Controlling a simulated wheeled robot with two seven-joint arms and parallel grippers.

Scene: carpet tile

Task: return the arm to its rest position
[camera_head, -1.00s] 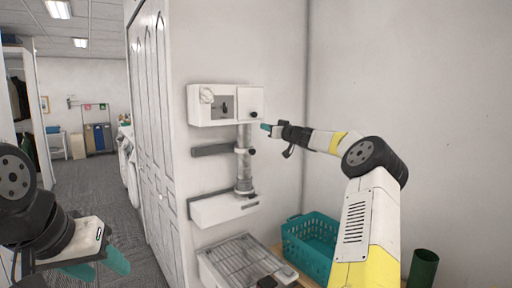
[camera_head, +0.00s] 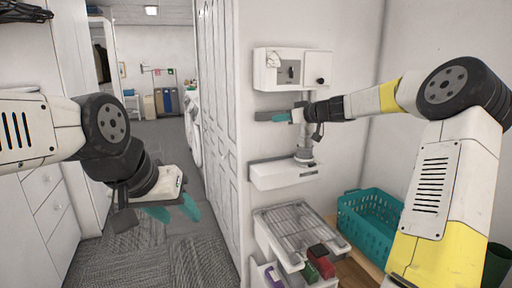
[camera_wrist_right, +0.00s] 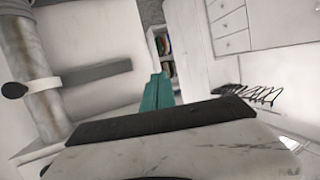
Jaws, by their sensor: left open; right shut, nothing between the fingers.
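My right arm reaches in from the right of the head view. My right gripper (camera_head: 294,117) is shut and empty, in front of the wall unit's pipe. Its teal fingers (camera_wrist_right: 158,90) lie together in the right wrist view. My left gripper (camera_head: 172,212) is at the lower left of the head view, open and empty, its teal fingers over the carpet. The white wall box (camera_head: 270,68) with a knob hangs above the right gripper. The grey pipe (camera_head: 304,148) runs down to a white lower ledge (camera_head: 290,173). The pipe also shows at the left of the right wrist view (camera_wrist_right: 36,80).
A teal basket (camera_head: 368,222) stands at the lower right beside a white rack (camera_head: 300,232). Several small coloured items (camera_head: 318,262) lie below the rack. A white folding door (camera_head: 218,130) stands left of the wall unit. Carpet floor (camera_head: 140,255) is open at the left.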

